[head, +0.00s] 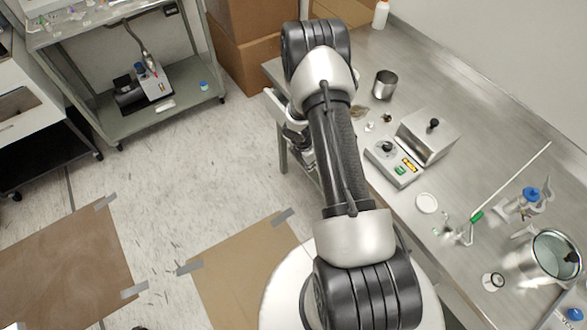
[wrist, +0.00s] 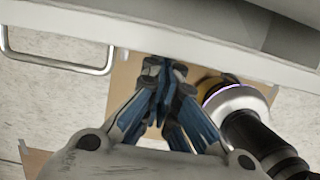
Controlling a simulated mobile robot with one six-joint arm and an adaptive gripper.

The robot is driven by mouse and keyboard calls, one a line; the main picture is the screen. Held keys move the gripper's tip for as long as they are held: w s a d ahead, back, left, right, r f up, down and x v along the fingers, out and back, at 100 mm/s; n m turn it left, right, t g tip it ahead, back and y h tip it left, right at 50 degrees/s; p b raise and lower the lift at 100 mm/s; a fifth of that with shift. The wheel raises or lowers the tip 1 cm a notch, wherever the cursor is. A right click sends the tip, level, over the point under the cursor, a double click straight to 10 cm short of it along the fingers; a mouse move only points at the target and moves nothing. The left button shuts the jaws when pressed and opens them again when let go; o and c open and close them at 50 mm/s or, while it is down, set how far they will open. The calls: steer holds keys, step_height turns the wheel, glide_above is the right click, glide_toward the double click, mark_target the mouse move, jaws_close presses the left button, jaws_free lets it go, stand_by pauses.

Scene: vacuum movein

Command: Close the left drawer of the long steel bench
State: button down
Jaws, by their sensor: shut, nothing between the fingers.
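The long steel bench (head: 440,170) runs along the right side of the head view. In the wrist view a pale drawer front (wrist: 190,36) crosses the top, with a metal bar handle (wrist: 58,66) at the left. My gripper (wrist: 162,72) is shut and empty, its fingertips close to the lower edge of this front and to the right of the handle. I cannot tell whether they touch it. In the head view my arm hides most of the bench's front edge there, and how far the drawer stands out is unclear.
On the bench are a metal cup (head: 385,84), a boxy instrument (head: 428,135), a white lid (head: 426,203) and a glass vessel (head: 556,255). Cardboard boxes (head: 245,45) stand behind the bench's far end. A grey cart (head: 120,110) stands at upper left. Brown sheets (head: 65,265) are taped to the open floor.

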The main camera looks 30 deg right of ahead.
steer(key=shift+d+p, duration=1.15)
steer(key=shift+d, duration=1.7)
